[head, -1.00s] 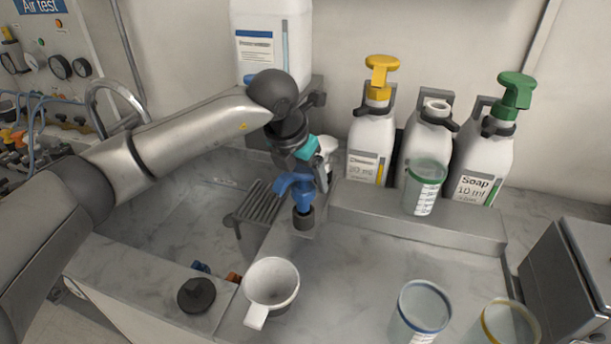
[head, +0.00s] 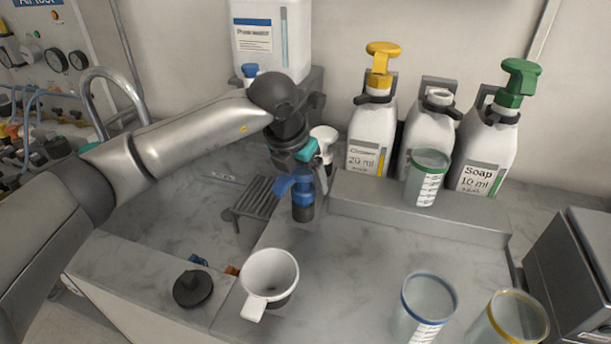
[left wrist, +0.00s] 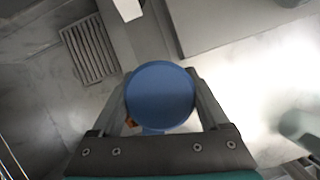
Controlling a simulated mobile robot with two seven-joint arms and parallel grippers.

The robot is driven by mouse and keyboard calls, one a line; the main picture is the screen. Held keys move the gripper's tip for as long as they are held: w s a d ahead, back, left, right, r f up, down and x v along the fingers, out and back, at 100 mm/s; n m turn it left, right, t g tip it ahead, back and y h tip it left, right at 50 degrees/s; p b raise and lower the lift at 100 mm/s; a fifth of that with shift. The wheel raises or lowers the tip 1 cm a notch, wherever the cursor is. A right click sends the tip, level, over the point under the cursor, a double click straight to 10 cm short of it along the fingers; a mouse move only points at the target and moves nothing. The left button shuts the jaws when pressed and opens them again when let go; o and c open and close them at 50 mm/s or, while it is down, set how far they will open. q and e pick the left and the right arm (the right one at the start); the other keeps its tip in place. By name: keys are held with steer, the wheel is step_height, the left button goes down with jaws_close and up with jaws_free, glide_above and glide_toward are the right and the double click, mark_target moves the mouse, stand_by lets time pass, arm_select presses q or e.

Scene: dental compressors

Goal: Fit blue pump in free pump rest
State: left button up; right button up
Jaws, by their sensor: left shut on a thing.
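My left gripper (head: 296,172) is shut on the blue pump (head: 303,198) and points down over the back of the grey counter. The pump is upright. In the left wrist view its round blue top (left wrist: 160,95) fills the space between my two fingers (left wrist: 160,110). A dark, short cylinder, seemingly a pump rest (head: 303,213), is directly below the pump's blue lower part. The two look in line and touching, but I cannot tell whether the pump sits in it. A white pump (head: 324,140) stands just behind. My right gripper is not in view.
White bottles with a yellow pump (head: 381,62) and a green pump (head: 518,80) stand on a ledge, an open bottle (head: 434,130) between them. The mid counter is clear.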

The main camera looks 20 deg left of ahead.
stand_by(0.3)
arm_select(q)
steer(key=shift+f+b, duration=0.45)
steer(key=shift+f, duration=0.05)
steer(key=shift+a+f, duration=0.2)
steer(key=shift+f, duration=0.1)
steer(key=o, duration=1.3)
steer(key=shift+f+b, duration=0.1)
steer(key=shift+b, duration=0.2)
steer(key=shift+c, duration=0.2)
